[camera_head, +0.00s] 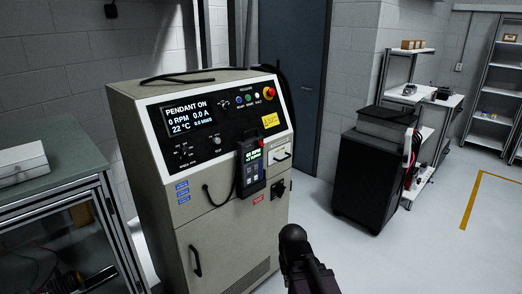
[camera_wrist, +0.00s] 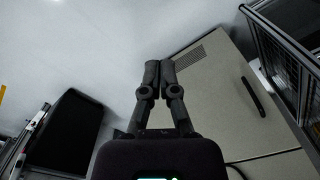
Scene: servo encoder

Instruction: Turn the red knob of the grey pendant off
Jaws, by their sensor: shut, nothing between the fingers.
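The grey pendant (camera_head: 251,172) hangs on the front of a beige cabinet, with a lit green display near its top. A small red part, which looks like the red knob (camera_head: 262,142), shows at the pendant's upper right; its angle is too small to tell. The cabinet's screen (camera_head: 189,118) reads "PENDANT ON". In the wrist view my gripper (camera_wrist: 158,66) has its two dark fingers together, with nothing between them. It is apart from the pendant, and the cabinet's lower front is behind it. The pendant and knob are not recognisable in the wrist view.
The beige cabinet (camera_head: 150,170) carries a red and yellow button (camera_head: 268,93) at its top right. A grey-topped bench (camera_head: 45,178) stands at the left. A black cart (camera_head: 372,175) stands at the right. The pale floor between cabinet and cart is open.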

